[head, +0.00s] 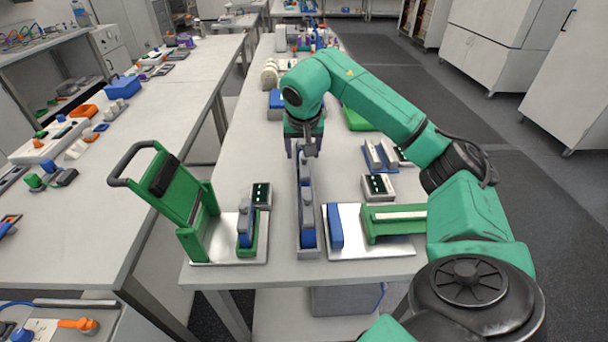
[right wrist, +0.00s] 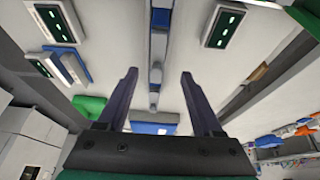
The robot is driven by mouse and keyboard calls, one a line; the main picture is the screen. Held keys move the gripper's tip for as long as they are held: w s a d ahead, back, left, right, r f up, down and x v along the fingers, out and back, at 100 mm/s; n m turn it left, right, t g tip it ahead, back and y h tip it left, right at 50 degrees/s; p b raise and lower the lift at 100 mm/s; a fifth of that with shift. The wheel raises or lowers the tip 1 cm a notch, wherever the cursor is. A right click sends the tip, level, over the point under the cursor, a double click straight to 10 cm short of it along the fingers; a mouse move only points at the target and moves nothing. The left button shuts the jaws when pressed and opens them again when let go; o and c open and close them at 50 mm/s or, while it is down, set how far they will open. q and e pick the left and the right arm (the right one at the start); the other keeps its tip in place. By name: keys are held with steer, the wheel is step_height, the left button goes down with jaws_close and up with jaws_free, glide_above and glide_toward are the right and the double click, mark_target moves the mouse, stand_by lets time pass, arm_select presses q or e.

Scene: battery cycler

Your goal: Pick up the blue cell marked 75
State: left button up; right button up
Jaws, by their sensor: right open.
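A row of blue cells with grey tops stands in a narrow grey rack (head: 316,254) in the middle of the bench; the nearest is a blue cell (head: 308,236). No number such as 75 is readable on any cell. My right gripper (head: 304,148) is above the far end of this row, pointing down. In the right wrist view its two fingers (right wrist: 159,76) are open and apart, with the row (right wrist: 157,48) in line between them and nothing held. The finger arms hide part of the row's far end. My left gripper is not seen.
A green fixture with a black handle (head: 178,190) stands left of the row, holding a blue cell (head: 245,226). Right is a green fixture (head: 378,226) on a metal plate, beside a blue block (head: 335,227). Display boxes (head: 262,195) (head: 378,186) flank the row.

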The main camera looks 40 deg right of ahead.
mark_target(305, 166)
steer(key=x, duration=0.4)
steer(key=shift+a+p, duration=0.1)
steer(key=shift+p, duration=0.3)
steer(key=x, duration=0.2)
steer(key=p+x, duration=0.1)
steer(key=x, duration=0.1)
steer(key=p+x, duration=0.1)
steer(key=x, duration=0.1)
steer(key=shift+s+d+f, duration=0.25)
steer(key=shift+d+f, duration=0.05)
steer(key=shift+f, duration=0.05)
steer(key=shift+w+f, duration=0.15)
steer(key=shift+f, duration=0.05)
jaws_close()
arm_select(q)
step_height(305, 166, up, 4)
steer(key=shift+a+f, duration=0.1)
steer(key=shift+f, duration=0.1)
arm_select(e)
steer(key=shift+w+r, duration=0.1)
steer(key=shift+r, duration=0.05)
